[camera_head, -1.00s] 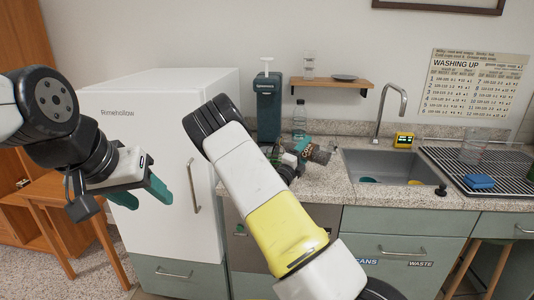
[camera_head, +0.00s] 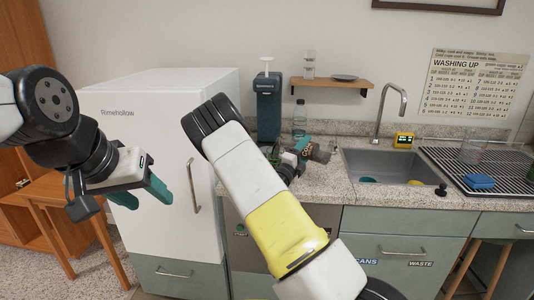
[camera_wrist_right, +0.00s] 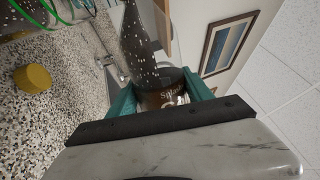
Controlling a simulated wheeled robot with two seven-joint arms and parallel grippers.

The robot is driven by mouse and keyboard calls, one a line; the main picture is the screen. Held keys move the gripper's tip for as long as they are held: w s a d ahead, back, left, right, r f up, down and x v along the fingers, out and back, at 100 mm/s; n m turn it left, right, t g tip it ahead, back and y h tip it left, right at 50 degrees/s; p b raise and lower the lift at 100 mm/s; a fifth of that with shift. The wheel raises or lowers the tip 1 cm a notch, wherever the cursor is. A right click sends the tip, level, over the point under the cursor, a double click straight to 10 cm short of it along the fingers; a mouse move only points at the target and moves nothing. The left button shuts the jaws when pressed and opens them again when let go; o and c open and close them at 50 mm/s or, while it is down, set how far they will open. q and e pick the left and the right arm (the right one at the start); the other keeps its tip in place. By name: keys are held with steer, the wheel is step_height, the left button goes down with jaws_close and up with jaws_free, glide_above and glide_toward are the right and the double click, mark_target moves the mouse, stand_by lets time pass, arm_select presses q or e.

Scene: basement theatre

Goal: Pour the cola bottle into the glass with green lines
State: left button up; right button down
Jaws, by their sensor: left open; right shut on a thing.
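The cola bottle (camera_wrist_right: 166,96) has a dark label and dark, bubbly contents. My right gripper (camera_wrist_right: 163,100) is shut around its labelled part. In the head view my right gripper (camera_head: 301,146) is over the counter left of the sink, with the bottle's dark end (camera_head: 319,153) sticking out to the right, so the bottle is tipped well over. The glass with green lines (camera_wrist_right: 38,12) shows only in part at the upper left of the wrist view, near the bottle's narrow end. Whether liquid flows is unclear. My left gripper (camera_head: 160,190) is open and empty before the fridge.
A yellow cap-like thing (camera_wrist_right: 33,77) lies on the speckled counter. A clear bottle (camera_head: 299,120) and a dark teal dispenser (camera_head: 268,106) stand behind my right gripper. The sink (camera_head: 385,168) and drying rack (camera_head: 470,165) are to the right. A white fridge (camera_head: 150,150) stands left.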

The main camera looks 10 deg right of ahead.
mark_target(307, 158)
steer(key=shift+r, duration=0.15)
stand_by(0.5)
steer(key=f+m, duration=0.1)
steer(key=f+m+g, duration=0.1)
steer(key=f+m+h, duration=0.1)
steer(key=m, duration=0.1)
steer(key=shift+s+d+f, duration=0.25)
steer(key=shift+d+f, duration=0.1)
steer(key=m+g, duration=0.1)
steer(key=m, duration=0.3)
steer(key=w+a+m+g, duration=0.1)
steer(key=m, duration=0.3)
steer(key=w+a+m+g, duration=0.1)
steer(key=m+g, duration=0.1)
steer(key=m, duration=0.1)
steer(key=shift+f+m+h, duration=0.2)
steer(key=shift+m+h, duration=0.1)
steer(key=shift+m, duration=0.1)
steer(key=m, duration=0.1)
steer(key=r+m, duration=0.1)
steer(key=m, duration=0.1)
steer(key=r+m, duration=0.1)
steer(key=shift+w+a+r+m+g+y+b, duration=0.2)
steer(key=shift+a+m+g+y+b, duration=0.1)
steer(key=shift+g+y+b, duration=0.1)
steer(key=shift+s, duration=0.1)
